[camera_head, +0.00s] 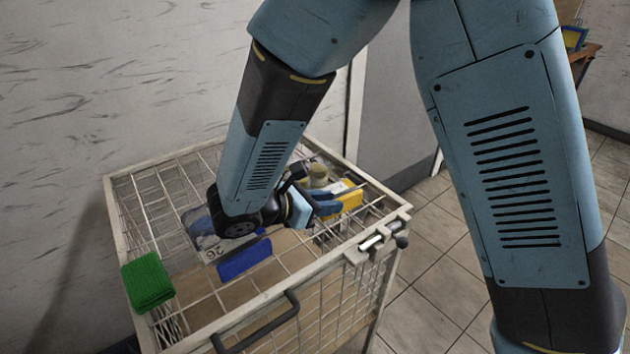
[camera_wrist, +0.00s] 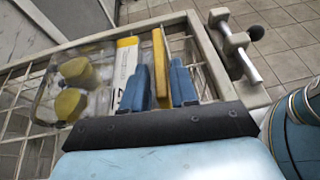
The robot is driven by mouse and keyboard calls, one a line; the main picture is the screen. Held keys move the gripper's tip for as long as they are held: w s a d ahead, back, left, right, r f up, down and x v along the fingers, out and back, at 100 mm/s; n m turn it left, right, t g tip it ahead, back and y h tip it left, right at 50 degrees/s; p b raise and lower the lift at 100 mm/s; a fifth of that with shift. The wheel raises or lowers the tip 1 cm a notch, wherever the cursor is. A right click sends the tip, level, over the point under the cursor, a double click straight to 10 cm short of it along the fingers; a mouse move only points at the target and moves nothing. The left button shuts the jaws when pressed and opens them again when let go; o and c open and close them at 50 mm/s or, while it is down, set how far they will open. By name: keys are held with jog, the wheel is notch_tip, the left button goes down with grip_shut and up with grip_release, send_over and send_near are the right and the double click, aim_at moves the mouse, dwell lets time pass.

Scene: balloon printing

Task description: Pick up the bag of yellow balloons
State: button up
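My gripper (camera_wrist: 160,72) reaches down into the cart, with one blue finger on each side of the packet. In the head view my gripper (camera_head: 326,205) overlaps the packet's left part. The gaps between the fingers and the packet are very small. I cannot tell whether the fingers press on it.
The wire cart (camera_head: 140,163) has a raised rim and a metal latch (camera_head: 380,240) at the right corner. A blue packet (camera_head: 245,258) lies nearer.

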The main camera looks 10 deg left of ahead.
aim_at(342, 198)
jog(key=x, duration=0.4)
jog(key=shift+w+d+r, duration=0.1)
jog(key=shift+w+d, duration=0.1)
jog(key=shift+w, duration=0.05)
jog(key=shift+c, duration=0.2)
grip_shut()
